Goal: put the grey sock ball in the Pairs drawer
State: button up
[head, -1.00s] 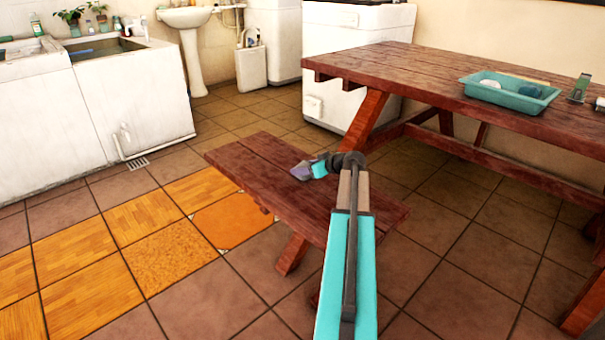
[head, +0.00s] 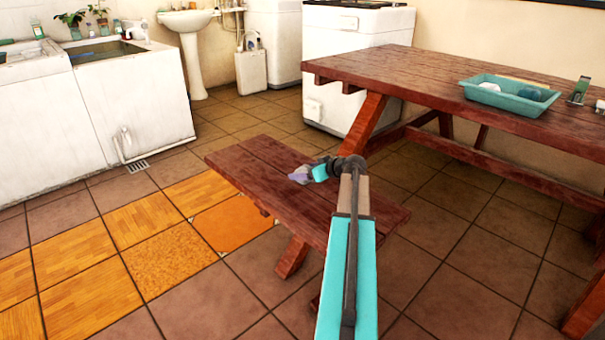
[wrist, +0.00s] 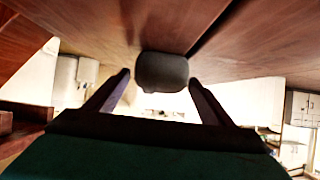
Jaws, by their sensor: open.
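The grey sock ball (wrist: 162,72) is a dark, rounded lump on the wooden bench surface, seen in the wrist view. My gripper (wrist: 159,78) is open, with one finger on each side of the ball near the tips and a small gap at each side. The wrist picture looks upside down, with the wood at the top. In the head view my gripper (head: 300,176) is low over the bench (head: 260,158), and I cannot make out the ball there. I cannot identify the Pairs drawer in either view.
A red-brown picnic table (head: 440,75) stands right of the bench, bearing a teal tray (head: 510,105) with a white and a bluish item. A small stand (head: 580,90) is beside it. A washbasin (head: 187,20) and white units (head: 130,100) line the back and left. Tiled floor is clear at left.

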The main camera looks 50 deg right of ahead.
jog(key=p+v, duration=0.3)
jog(key=v, duration=0.8)
jog(key=shift+s+a+r, duration=0.1)
jog(key=shift+s+r, duration=0.1)
jog(key=shift+s, duration=0.15)
